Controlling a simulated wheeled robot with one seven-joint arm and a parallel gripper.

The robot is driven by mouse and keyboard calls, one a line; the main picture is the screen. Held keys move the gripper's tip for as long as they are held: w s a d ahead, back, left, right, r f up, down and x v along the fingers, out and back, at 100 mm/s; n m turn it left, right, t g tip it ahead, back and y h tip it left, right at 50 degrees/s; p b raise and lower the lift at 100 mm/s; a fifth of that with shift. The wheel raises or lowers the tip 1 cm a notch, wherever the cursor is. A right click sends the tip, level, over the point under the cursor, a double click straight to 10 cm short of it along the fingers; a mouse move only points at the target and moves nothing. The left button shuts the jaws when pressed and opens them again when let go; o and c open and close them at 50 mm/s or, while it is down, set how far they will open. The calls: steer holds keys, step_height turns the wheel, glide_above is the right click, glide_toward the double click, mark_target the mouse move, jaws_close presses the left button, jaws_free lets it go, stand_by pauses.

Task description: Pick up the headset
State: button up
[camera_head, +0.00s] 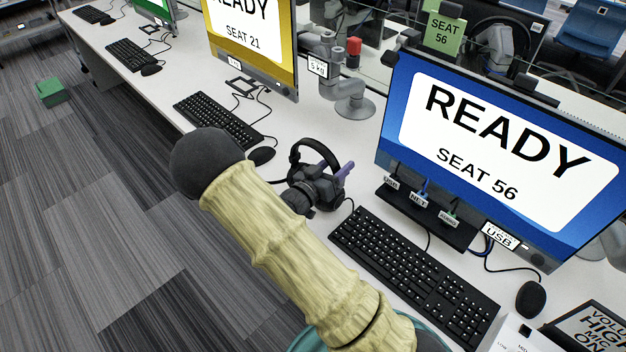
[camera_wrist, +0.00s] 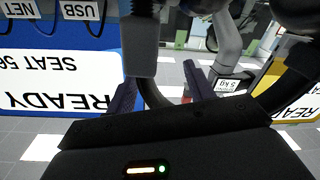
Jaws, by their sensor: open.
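The headset (camera_head: 318,145) is black. In the head view its curved band rises above the white desk, right behind my gripper (camera_head: 345,170), which hides its lower part. In the wrist view, which is upside down, the dark band (camera_wrist: 270,97) curves across behind my gripper (camera_wrist: 158,78). My two purple fingers stand apart, one on each side of a stretch of the band. The jaws are open. I cannot tell whether either finger touches the band.
The blue-screened monitor (camera_head: 495,150) for seat 56 stands to the right, with a small labelled port strip (camera_head: 425,215) below it. A keyboard (camera_head: 415,265) and mouse (camera_head: 531,298) lie in front. Another keyboard (camera_head: 218,120) and the yellow monitor (camera_head: 255,40) are left of the headset. A grey monitor-arm base (camera_head: 352,105) stands behind.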

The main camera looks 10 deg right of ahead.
stand_by(0.5)
jaws_close()
